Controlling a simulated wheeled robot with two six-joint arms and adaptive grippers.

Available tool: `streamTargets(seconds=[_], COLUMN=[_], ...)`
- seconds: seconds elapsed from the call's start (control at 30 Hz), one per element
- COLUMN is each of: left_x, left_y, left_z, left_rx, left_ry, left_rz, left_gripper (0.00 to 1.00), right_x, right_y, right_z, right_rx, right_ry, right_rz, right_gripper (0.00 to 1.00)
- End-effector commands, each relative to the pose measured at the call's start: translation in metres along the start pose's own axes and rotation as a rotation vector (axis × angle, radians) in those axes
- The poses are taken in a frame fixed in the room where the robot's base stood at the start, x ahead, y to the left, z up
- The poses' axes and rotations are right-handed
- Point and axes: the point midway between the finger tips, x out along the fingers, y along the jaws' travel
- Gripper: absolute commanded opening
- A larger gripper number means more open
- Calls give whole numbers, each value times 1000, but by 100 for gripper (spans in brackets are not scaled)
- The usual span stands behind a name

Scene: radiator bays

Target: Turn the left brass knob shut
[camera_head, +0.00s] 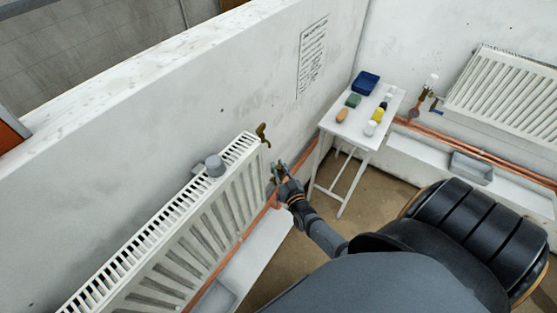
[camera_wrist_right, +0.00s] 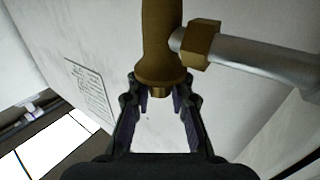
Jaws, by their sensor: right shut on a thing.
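A white radiator (camera_head: 165,245) runs along the wall on the left of the head view. A bent brass fitting (camera_head: 262,133) stands at its upper right corner. My right gripper (camera_head: 278,172) is lower, by the radiator's right end. In the right wrist view, the gripper's fingers (camera_wrist_right: 160,97) are on both sides of the lower end of a brass knob (camera_wrist_right: 159,68) and are shut on it. A brass nut (camera_wrist_right: 197,45) and a silver pipe (camera_wrist_right: 265,60) join it from the right. The knob is too small to make out in the head view. My left gripper is not in view.
A white table (camera_head: 345,127) with a blue tray (camera_head: 366,82) and several small objects stands beyond my gripper. A second radiator (camera_head: 510,90) hangs on the right wall, with copper pipes (camera_head: 470,153) below.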

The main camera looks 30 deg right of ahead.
Motion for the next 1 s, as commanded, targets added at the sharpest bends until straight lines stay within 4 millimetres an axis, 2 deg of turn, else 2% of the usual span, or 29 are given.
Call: streamTargets(seconds=[0.3, 1.0], left_x=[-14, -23], left_y=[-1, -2], left_z=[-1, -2], left_rx=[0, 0], left_ry=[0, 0], left_rz=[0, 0], left_gripper=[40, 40], right_x=[-2, -2], right_y=[-1, 0], right_z=[2, 4], right_rx=[1, 1], right_ry=[-9, -9], right_rz=[99, 205], right_gripper=[0, 0])
